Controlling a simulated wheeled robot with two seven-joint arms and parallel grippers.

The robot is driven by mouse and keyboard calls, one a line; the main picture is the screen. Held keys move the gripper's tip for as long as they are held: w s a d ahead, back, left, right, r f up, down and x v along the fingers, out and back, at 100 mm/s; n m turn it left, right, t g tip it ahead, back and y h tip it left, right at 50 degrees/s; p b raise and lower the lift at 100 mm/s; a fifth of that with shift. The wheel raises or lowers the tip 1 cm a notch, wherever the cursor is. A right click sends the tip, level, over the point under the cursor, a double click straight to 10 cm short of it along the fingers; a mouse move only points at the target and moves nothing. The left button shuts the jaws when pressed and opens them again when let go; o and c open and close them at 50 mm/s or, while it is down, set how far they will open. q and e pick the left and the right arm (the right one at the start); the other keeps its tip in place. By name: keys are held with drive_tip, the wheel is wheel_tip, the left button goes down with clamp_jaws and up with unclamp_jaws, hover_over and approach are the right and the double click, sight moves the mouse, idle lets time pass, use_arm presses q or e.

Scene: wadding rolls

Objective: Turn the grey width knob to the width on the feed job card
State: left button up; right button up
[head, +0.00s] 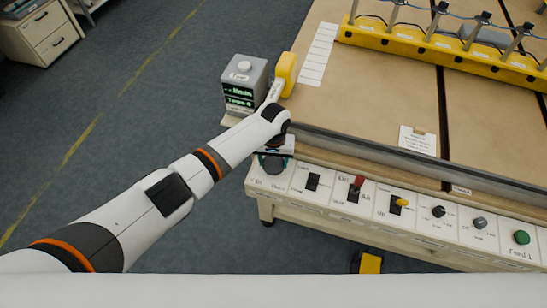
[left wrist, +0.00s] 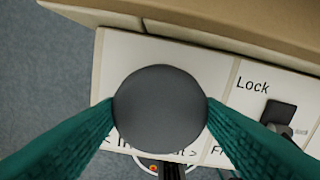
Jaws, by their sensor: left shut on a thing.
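A large dark grey round knob (left wrist: 160,108) sits on the cream control panel, at its left end in the head view. My left gripper (head: 273,156) is over that end and shut on this knob; its teal fingers press on opposite sides. The label below it is partly hidden, so I cannot confirm that it is the width knob. A smaller grey knob (head: 480,222) stands further right on the panel. A white card (head: 418,140) lies on the table's front part; its print is too small to read. My right gripper is not in view.
The panel (head: 330,206) also carries a black switch (head: 312,182), red and yellow levers, a black knob (head: 438,211) and a green button (head: 521,237). A grey box with a green display (head: 239,94) and a yellow part (head: 286,74) stand near my forearm.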

sight(274, 162)
use_arm(q)
drive_tip(key=m, duration=0.5)
drive_tip(key=shift+m+p, duration=0.3)
drive_tip(key=shift+m, duration=0.1)
drive_tip(key=m, duration=1)
drive_tip(key=shift+w+m, duration=0.1)
drive_tip(key=shift+m, duration=0.3)
drive_tip(key=m, duration=0.5)
drive_tip(key=shift+b, duration=0.35)
drive_tip(key=shift+m, duration=0.4)
drive_tip(key=o, duration=1)
drive_tip(key=shift+r, duration=0.1)
wheel_tip(274, 162, up, 12)
drive_tip(key=shift+f+b, duration=0.1)
drive_tip(key=shift+b, duration=0.7)
